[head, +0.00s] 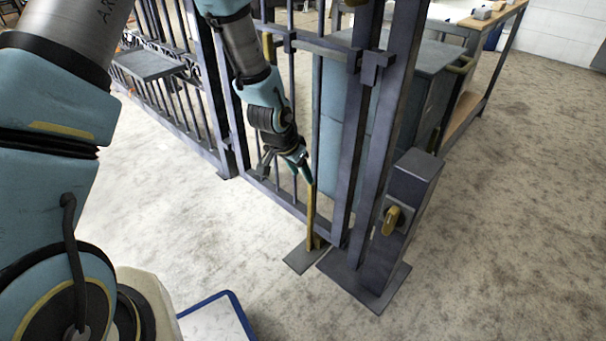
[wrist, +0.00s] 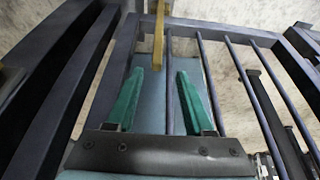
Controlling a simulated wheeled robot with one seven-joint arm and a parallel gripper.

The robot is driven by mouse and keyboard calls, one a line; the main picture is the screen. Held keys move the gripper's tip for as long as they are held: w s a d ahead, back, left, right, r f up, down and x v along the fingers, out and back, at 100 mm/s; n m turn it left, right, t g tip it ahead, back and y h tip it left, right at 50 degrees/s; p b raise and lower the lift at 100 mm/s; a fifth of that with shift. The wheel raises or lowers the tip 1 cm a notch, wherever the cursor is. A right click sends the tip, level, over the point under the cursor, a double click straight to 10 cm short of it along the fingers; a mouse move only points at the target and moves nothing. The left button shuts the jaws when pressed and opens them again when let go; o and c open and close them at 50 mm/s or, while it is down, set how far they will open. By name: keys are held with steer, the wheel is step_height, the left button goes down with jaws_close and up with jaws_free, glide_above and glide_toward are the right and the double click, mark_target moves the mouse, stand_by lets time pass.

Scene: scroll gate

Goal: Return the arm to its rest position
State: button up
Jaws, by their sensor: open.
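My arm reaches from the left and top of the head view toward a dark metal gate (head: 342,150). My gripper (head: 290,172) is in front of the gate's bars, pointing down, near the upper part of a yellow vertical rod (head: 310,212). In the wrist view my gripper (wrist: 160,85) shows two green fingers spread apart with nothing held between them. The yellow rod (wrist: 158,40) appears beyond the fingertips, and I cannot tell from these frames whether a finger touches it. Dark gate bars (wrist: 252,90) run close to the right finger.
A short post (head: 405,200) with a yellow knob (head: 391,220) stands right of the gate on a floor plate. Behind the gate are a grey-blue cabinet (head: 405,90) and a wooden workbench (head: 490,18). Fence panels (head: 185,95) stand at left. Open concrete floor lies at right.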

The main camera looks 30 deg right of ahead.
stand_by(0.4)
steer(key=w+a+r+n+y, duration=0.1)
steer(key=w+a+r+n, duration=0.2)
steer(key=a, duration=0.4)
steer(key=w+a+r+n+t+y, duration=0.1)
steer(key=w+a+r, duration=0.25)
steer(key=a, duration=0.35)
steer(key=w+a+r+n+y, duration=0.1)
steer(key=w+a+r+n, duration=0.1)
steer(key=a+r, duration=0.35)
steer(key=s+a+r+n, duration=0.2)
steer(key=a+n, duration=0.1)
steer(key=a, duration=0.4)
steer(key=s+a+r+n+y, duration=0.1)
steer(key=s+a+r+n, duration=0.15)
steer(key=a, duration=0.45)
steer(key=s+a+r+n, duration=0.2)
steer(key=s+a+n, duration=0.1)
steer(key=a, duration=0.4)
step_height(320, 180, up, 35)
steer(key=p, duration=3.5)
steer(key=shift+w+d+m+g, duration=0.3)
steer(key=shift+w+d+m, duration=0.05)
steer(key=shift+d, duration=0.05)
